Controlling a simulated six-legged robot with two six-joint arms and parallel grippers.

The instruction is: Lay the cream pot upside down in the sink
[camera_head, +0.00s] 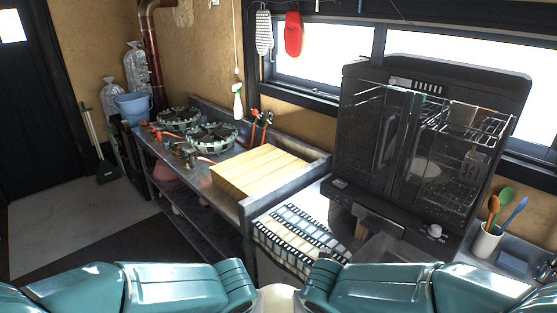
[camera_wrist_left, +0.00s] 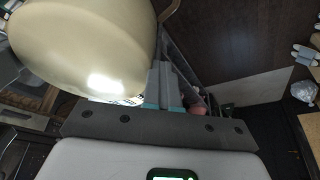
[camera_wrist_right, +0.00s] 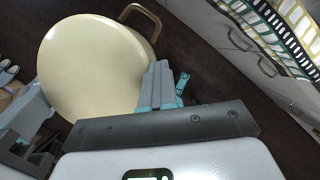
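The cream pot (camera_head: 279,299) shows at the bottom of the head view, between my two forearms. Its smooth rounded side fills the upper left of the left wrist view (camera_wrist_left: 85,45). The right wrist view shows its round pale body (camera_wrist_right: 92,68) and a brown loop handle. My left gripper (camera_wrist_left: 165,85) has its fingers close together at the pot's edge. My right gripper (camera_wrist_right: 160,88) is likewise closed at the pot's edge. The exact grip points are partly hidden, and I cannot tell which way up the pot is. I cannot make out the sink clearly in any view.
A metal counter carries a wooden slatted board (camera_head: 262,171) and green-grey burners (camera_head: 212,137). A utensil cup (camera_head: 486,242) stands at right. Floor at left (camera_head: 60,225) is open.

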